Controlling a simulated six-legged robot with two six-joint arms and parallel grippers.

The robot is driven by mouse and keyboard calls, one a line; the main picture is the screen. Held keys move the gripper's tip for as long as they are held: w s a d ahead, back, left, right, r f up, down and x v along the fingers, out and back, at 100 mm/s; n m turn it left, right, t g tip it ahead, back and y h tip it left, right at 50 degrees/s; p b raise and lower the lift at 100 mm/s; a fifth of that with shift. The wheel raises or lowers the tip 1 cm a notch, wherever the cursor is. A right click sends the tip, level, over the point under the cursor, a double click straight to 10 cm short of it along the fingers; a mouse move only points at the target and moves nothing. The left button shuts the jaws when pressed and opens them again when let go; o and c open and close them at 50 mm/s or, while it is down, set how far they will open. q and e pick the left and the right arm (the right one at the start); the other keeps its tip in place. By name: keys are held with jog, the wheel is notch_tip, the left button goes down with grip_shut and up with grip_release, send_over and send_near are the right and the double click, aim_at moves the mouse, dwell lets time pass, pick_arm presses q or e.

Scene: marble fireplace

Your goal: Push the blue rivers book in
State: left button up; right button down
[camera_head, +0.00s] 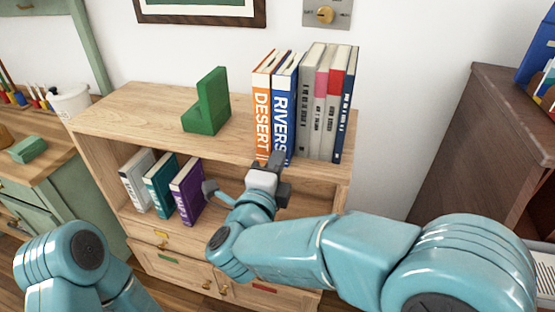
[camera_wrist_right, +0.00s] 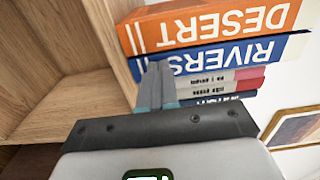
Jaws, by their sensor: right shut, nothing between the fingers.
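The blue RIVERS book (camera_head: 283,110) stands upright on the top shelf, between the orange DESERT book (camera_head: 262,112) and a row of grey books. Its spine faces me near the shelf's front edge. In the right wrist view, the RIVERS book (camera_wrist_right: 225,56) appears upside down below the DESERT book (camera_wrist_right: 210,28). My right gripper (camera_head: 268,164) is shut and empty at the lower end of the RIVERS spine. Its fingertips (camera_wrist_right: 155,84) overlap that end of the spine in the right wrist view; I cannot tell whether they touch. My left gripper is out of view.
A green bookend (camera_head: 208,104) stands left of the books, with bare shelf between. White, teal and purple books (camera_head: 187,190) stand in the compartment below. A dark cabinet (camera_head: 450,150) is at the right. A green-fronted counter (camera_head: 50,190) is at the left.

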jog(key=shift+w+d, duration=0.1)
jog(key=shift+w, duration=0.05)
jog(key=shift+x, duration=1.95)
jog(key=shift+b+v, duration=1.05)
jog(key=shift+v, duration=0.7)
